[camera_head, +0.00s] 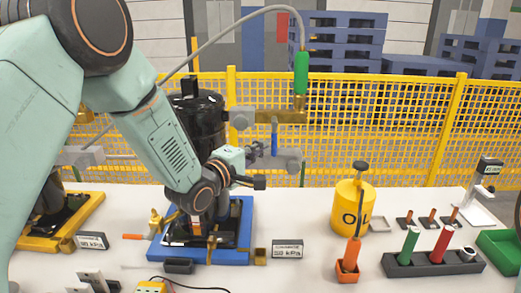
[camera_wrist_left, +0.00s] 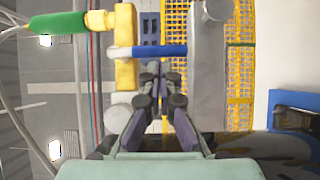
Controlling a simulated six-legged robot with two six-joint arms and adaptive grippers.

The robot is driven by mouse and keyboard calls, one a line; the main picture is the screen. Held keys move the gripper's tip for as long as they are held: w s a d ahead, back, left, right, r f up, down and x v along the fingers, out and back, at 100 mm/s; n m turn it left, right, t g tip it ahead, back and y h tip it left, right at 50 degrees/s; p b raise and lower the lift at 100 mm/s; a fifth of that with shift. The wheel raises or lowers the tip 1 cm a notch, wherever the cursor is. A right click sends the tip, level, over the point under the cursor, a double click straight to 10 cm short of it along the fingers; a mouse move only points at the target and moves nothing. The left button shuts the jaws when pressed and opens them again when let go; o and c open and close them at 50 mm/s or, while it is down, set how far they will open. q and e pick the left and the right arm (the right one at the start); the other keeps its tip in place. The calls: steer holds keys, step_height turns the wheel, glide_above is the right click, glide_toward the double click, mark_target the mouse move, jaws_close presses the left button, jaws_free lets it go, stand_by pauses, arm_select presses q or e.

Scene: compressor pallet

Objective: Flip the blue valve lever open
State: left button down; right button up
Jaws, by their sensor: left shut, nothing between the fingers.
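In the left wrist view the lever (camera_wrist_left: 162,51) lies across the picture, running right from the brass valve body (camera_wrist_left: 125,45). My left gripper (camera_head: 262,149) is shut and empty, just left of the lever in the head view. Its fingertips (camera_wrist_left: 153,72) show just below the lever in the wrist view. I cannot tell whether they touch it. My right gripper is not in view.
A green hose coupling (camera_head: 301,72) with a grey hose stands at the brass pipe's right end. The black compressor (camera_head: 201,118) stands on a blue base (camera_head: 243,212). A yellow oil can (camera_head: 347,205) stands right. A yellow mesh fence (camera_head: 380,130) runs behind.

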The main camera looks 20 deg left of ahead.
arm_select(q)
steer(key=shift+w+d, duration=0.1)
steer(key=shift+d, duration=0.1)
stand_by(0.4)
steer(key=shift+d+f+n+b, duration=0.15)
steer(key=shift+n+b, duration=0.15)
steer(key=shift+b, duration=0.05)
steer(key=shift+w+f, duration=0.1)
steer(key=shift+w, duration=0.05)
steer(key=shift+d+n+t+b, duration=0.25)
steer(key=shift+n+t+b, duration=0.05)
steer(key=shift+n+b, duration=0.1)
